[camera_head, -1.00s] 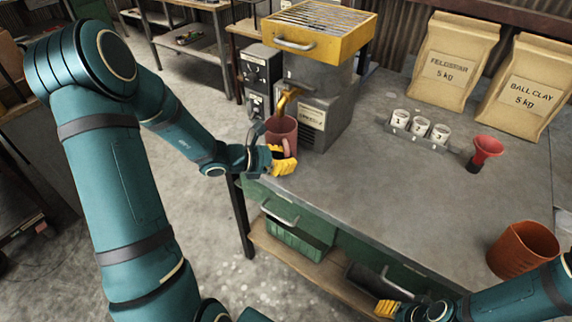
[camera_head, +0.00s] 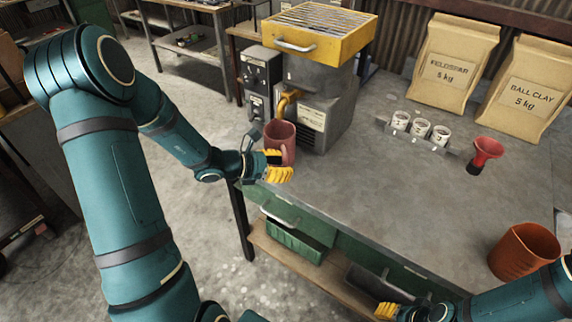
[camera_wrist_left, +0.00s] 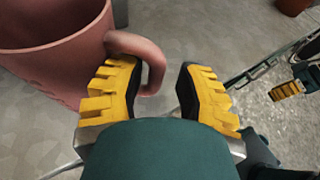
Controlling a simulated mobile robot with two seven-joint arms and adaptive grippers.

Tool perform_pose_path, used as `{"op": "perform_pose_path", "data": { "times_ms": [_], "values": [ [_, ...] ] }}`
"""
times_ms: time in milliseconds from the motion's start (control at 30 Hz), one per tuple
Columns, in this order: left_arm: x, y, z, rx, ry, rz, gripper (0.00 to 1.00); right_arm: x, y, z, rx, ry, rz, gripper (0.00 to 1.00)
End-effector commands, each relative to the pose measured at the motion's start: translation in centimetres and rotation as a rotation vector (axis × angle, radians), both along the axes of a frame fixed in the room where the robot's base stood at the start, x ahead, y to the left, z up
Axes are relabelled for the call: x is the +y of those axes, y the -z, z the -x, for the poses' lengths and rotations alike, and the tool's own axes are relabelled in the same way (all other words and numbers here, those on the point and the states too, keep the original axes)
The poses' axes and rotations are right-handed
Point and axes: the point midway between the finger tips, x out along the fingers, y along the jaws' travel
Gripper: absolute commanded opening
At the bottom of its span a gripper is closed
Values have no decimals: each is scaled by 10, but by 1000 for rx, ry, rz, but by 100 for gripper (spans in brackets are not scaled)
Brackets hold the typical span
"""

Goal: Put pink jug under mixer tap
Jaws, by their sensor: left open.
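The pink jug (camera_head: 281,138) is upright at the left end of the grey worktop, close in front of the mixer tap (camera_head: 286,103). Its rim is just below and nearer than the spout; I cannot tell whether the spout is over its opening. My left gripper (camera_head: 277,166) is open at the jug's handle. In the left wrist view the jug (camera_wrist_left: 50,50) fills the upper left, and its handle (camera_wrist_left: 154,68) reaches between the open fingers (camera_wrist_left: 160,85), close to the left one. My right gripper (camera_head: 385,310) is low near the worktop's front, its jaws unclear.
The grey mixer (camera_head: 325,110) with a yellow tray (camera_head: 322,38) stands behind the jug. Numbered white cups (camera_head: 420,129), a red funnel (camera_head: 484,152), an orange pot (camera_head: 523,250) and clay bags (camera_head: 452,65) are farther right. The worktop's middle (camera_head: 400,200) is clear.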

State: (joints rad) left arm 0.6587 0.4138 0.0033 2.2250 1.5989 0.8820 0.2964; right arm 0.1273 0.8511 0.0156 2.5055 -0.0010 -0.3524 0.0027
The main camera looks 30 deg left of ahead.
Motion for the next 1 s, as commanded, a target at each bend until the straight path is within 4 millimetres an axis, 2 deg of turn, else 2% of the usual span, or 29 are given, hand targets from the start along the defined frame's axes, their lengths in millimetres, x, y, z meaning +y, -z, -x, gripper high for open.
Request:
{"op": "perform_pose_path", "data": {
  "times_ms": [400,600,733,867,967,1000],
  "values": [
    [48,-32,60,0,-4,-1,34,0,-17,3,8,-2,-1,44],
    [60,-40,76,-1,-2,0,34,1,-20,4,9,-3,-2,44],
    [63,-41,80,0,-1,0,34,1,-21,4,10,-3,-2,44],
    [55,-34,81,16,28,-12,34,1,-20,4,11,-3,-1,44],
    [26,-7,87,78,151,-75,34,1,-20,4,11,-3,-1,44],
    [8,10,93,110,238,-124,34,1,-20,4,11,-3,-1,44]
  ]
}}
